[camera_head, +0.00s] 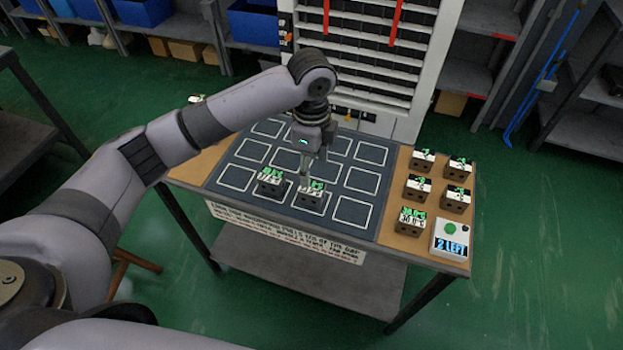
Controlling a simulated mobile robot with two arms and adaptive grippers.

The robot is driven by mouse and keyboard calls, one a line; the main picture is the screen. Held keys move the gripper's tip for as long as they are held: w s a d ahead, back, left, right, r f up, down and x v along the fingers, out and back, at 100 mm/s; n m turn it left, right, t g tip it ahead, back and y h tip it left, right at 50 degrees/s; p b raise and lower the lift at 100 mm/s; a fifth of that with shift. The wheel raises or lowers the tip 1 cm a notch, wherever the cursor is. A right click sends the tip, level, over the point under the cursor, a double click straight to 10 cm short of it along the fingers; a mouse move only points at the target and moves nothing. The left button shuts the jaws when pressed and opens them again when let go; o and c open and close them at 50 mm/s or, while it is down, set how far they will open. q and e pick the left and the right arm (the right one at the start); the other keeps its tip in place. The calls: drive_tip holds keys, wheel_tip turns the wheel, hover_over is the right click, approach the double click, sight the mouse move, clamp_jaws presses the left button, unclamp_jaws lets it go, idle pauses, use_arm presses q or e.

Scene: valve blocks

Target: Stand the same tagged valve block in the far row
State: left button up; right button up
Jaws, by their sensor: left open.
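Two dark valve blocks with white tops and green tag lettering stand in the near row of the dark grid mat (222,190). The left one (269,188) is in the second square from the left; the right one (312,201) is in the third. My left gripper (314,168) is open and points down just above and behind the right one. I cannot tell whether its fingers touch that block. The far row's squares (371,154) that I can see are empty; my gripper and wrist hide part of that row. The lettering is too small to read surely.
Several more tagged blocks (417,188) stand on the tan strip at the table's right, with a white box (450,241) reading "2 LEFT" in front. A white slatted rack (365,50) rises behind the table. A small tagged thing (196,98) shows behind my arm.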

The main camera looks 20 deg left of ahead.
use_arm(q)
wheel_tip(320, 180, up, 2)
drive_tip(key=shift+r, duration=0.2)
